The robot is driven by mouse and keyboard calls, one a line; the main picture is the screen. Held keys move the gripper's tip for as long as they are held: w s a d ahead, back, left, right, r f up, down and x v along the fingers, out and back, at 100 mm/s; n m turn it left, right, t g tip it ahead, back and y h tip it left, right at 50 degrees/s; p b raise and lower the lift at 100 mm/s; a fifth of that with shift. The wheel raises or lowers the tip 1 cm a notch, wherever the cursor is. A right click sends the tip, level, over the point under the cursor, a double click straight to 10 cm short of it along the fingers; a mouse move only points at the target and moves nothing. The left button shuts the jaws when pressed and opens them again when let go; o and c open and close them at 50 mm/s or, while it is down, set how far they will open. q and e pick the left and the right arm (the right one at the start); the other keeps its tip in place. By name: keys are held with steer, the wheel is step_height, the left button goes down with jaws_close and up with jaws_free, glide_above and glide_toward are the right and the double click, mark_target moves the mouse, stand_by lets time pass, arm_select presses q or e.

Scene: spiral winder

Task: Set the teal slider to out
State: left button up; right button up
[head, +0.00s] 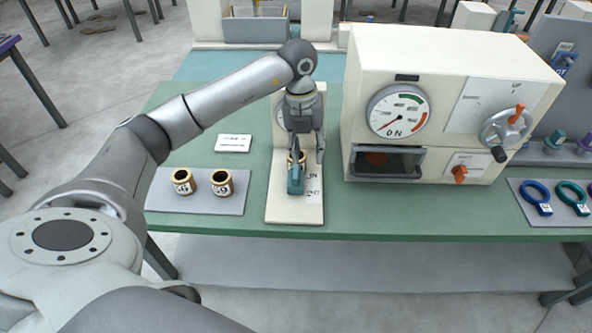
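The teal slider (296,181) sits on a cream upright plate-and-base unit (283,212) at the middle of the green table. A white label (313,190) with small print lies just right of the slider; its upper word looks like IN and the lower one like OUT. My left gripper (307,160) points down over the unit, just behind and above the slider. Its fingers are spread apart; the left one is close to the slider's rear end, and I cannot tell whether it touches. A brass-coloured part shows partly between the fingers. My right gripper is out of view.
A cream machine (455,75) with a dial, crank and orange knobs stands close on the right. Two brass rings (221,182) sit on a grey mat at left, near a white card (233,143). Blue and teal rings lie at far right. The table's front edge is close.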

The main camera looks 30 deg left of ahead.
mark_target(295, 172)
arm_select(q)
steer(key=shift+n+y, duration=0.4)
steer(key=shift+y, duration=0.2)
steer(key=a+f+p, duration=0.1)
steer(key=f, duration=0.1)
steer(key=a+f, duration=0.1)
steer(key=f, duration=0.2)
steer(key=a+f+p, duration=0.1)
steer(key=f, duration=0.2)
steer(key=shift+s+a+f+p, duration=0.1)
steer(key=shift+s+p, duration=0.1)
steer(key=shift+p, duration=0.1)
steer(key=shift+f, duration=0.8)
steer(key=shift+c, duration=0.5)
jaws_close()
